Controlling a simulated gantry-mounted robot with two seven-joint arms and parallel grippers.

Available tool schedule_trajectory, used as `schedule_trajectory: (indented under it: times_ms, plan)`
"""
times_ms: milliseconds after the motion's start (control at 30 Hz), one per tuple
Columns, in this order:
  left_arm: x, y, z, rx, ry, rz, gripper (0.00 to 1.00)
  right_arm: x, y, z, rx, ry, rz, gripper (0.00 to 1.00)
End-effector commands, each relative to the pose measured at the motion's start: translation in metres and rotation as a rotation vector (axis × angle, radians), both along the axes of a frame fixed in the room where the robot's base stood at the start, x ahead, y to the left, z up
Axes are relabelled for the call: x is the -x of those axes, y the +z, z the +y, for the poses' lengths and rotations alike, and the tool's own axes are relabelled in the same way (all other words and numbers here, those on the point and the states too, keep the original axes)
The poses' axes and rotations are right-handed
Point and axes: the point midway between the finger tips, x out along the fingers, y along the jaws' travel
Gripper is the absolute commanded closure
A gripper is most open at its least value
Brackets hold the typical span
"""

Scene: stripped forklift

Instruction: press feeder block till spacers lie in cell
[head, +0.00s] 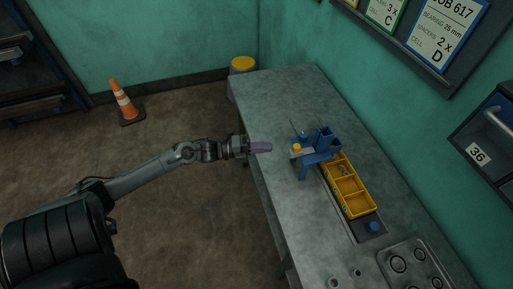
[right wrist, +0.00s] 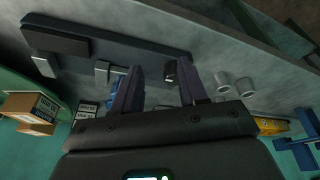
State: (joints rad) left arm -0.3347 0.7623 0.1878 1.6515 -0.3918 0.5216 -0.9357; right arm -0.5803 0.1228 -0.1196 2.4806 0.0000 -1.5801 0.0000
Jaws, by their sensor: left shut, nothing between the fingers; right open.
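The blue feeder (head: 318,148) stands on the metal bench, with a small yellow block (head: 296,148) on its left side. A yellow tray (head: 352,190) with several cells sits beside and below it; small pieces in the tray are too small to identify. My left gripper (head: 264,147) is shut and empty, over the bench's left edge, pointing toward the yellow block and apart from it. My right gripper (right wrist: 160,78) is open with nothing between its fingers in the right wrist view; it does not show in the head view. The feeder's blue frame (right wrist: 300,152) shows at that view's right edge.
A wall sign (head: 449,28) reads job 617, spacers 2 x, cell D. A blue knob (head: 375,227) and a plate with round holes (head: 415,268) are at the bench's near end. Grey cylinders (right wrist: 222,83) show beside my right gripper. The bench's far end is clear.

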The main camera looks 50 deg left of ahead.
Motion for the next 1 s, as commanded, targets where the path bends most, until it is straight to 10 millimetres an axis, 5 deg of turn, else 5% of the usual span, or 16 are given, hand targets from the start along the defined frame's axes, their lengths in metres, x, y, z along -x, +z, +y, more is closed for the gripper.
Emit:
schedule_trajectory:
  times_ms: [300, 1000]
  plan:
    - [0.018, 0.0, 0.011, 0.0, 0.0, 0.0, 1.0, 0.0, -0.001, 0.002, -0.007, -0.004, 0.001, 0.57]
    - [0.019, 0.0, 0.012, 0.0, 0.0, 0.0, 1.0, 0.0, -0.002, 0.0, 0.002, 0.003, 0.001, 0.57]
